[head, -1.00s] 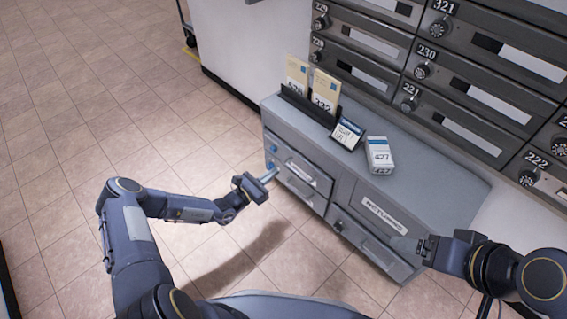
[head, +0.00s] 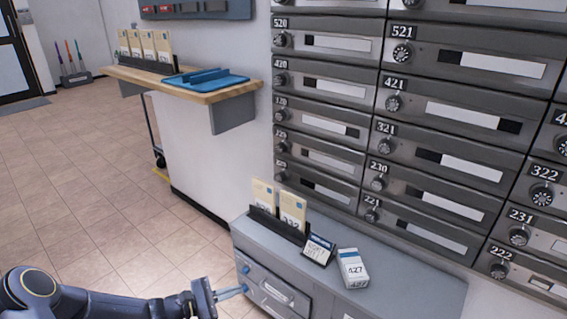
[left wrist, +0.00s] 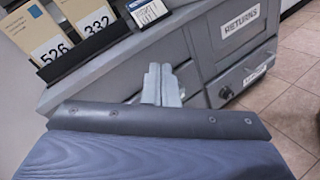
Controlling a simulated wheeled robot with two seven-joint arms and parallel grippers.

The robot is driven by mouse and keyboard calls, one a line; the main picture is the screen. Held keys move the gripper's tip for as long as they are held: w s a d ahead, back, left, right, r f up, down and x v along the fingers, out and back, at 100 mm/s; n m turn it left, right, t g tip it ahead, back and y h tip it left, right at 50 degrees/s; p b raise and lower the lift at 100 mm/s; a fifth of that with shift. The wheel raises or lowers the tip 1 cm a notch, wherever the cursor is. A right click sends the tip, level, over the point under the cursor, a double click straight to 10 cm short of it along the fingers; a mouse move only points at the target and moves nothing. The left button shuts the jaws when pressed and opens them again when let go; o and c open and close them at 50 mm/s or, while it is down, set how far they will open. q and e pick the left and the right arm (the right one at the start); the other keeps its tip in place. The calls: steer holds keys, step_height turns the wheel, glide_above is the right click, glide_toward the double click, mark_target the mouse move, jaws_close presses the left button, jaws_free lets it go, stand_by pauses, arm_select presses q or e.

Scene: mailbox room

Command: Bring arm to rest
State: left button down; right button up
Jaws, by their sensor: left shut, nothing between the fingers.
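My left gripper (head: 243,289) reaches in from the bottom left of the head view. Its two pale fingers are together with nothing held. It is beside the front left end of the grey cabinet (head: 420,292); I cannot tell whether it touches. In the left wrist view the shut fingers (left wrist: 160,70) point at the cabinet front (left wrist: 202,58), below the letter rack. My right arm is not in view.
On the cabinet stand a black rack (head: 272,224) with cards, a small sign (head: 318,249) and a white box (head: 352,269). Mailboxes (head: 420,150) fill the wall. A wooden shelf (head: 215,95) holds a blue tray (head: 206,80). Open tiled floor (head: 100,190) lies left.

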arm_select(q)
steer(key=s+r+m+g+y, duration=0.45)
steer(key=s+r+m, duration=0.65)
steer(key=s+r, duration=0.3)
steer(key=s+a+r+m+t+y, duration=0.1)
steer(key=s+a+r+m+y, duration=0.2)
steer(key=s, duration=0.4)
steer(key=s+a+r+m+t+y, duration=0.2)
steer(key=s+a+r+y, duration=0.15)
steer(key=s, duration=0.45)
step_height(320, 180, up, 30)
steer(key=p, duration=3.1)
steer(key=shift+r, duration=0.25)
steer(key=shift+g, duration=0.25)
